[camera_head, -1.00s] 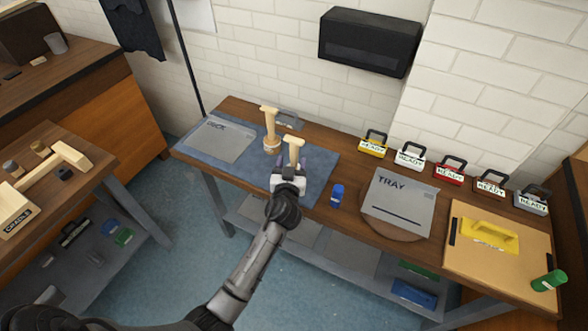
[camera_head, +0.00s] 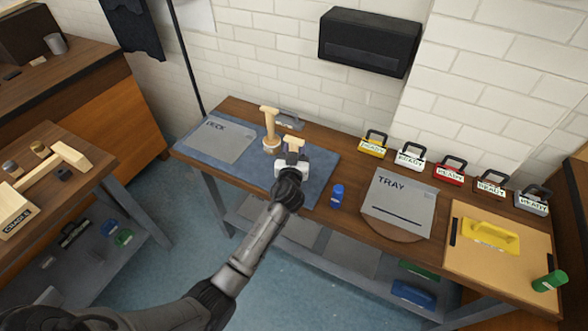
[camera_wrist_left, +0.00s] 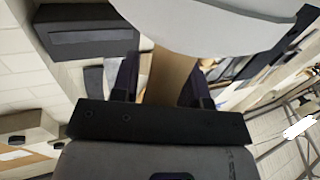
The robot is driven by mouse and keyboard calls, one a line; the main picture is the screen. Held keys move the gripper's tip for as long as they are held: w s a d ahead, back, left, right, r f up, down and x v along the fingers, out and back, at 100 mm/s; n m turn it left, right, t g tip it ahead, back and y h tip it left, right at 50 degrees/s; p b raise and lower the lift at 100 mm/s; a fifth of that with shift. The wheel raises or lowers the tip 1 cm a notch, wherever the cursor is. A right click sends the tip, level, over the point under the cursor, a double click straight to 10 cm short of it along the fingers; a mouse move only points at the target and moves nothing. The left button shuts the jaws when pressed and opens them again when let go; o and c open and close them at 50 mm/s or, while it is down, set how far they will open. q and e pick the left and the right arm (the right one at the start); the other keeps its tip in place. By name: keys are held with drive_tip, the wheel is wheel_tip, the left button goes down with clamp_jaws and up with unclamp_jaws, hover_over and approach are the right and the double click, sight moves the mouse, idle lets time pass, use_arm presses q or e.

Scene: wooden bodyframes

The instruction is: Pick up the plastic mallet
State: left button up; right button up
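A pale wooden mallet (camera_head: 293,147) stands on the blue mat, its top showing just beyond my left gripper (camera_head: 292,155). In the left wrist view a tan handle (camera_wrist_left: 169,77) runs between the dark fingers of my left gripper (camera_wrist_left: 163,82), under a large whitish rounded part (camera_wrist_left: 200,22). I cannot tell whether the fingers press on the handle. A second pale mallet (camera_head: 269,122) stands upright on a round base just left of it. Another wooden mallet (camera_head: 62,160) lies by the cradle on the left bench. Which one is plastic is not clear. My right gripper is out of view.
The blue mat (camera_head: 250,173) also bears a grey sheet (camera_head: 214,139). A blue bottle (camera_head: 337,196) stands close to the right, then the grey tray sheet (camera_head: 398,203). Several toolbox-like cases line the back wall, including a yellow one (camera_head: 374,147).

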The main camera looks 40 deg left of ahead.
use_arm(q)
drive_tip(key=c, duration=0.7)
drive_tip(key=shift+o, duration=0.2)
drive_tip(key=shift+r, duration=0.1)
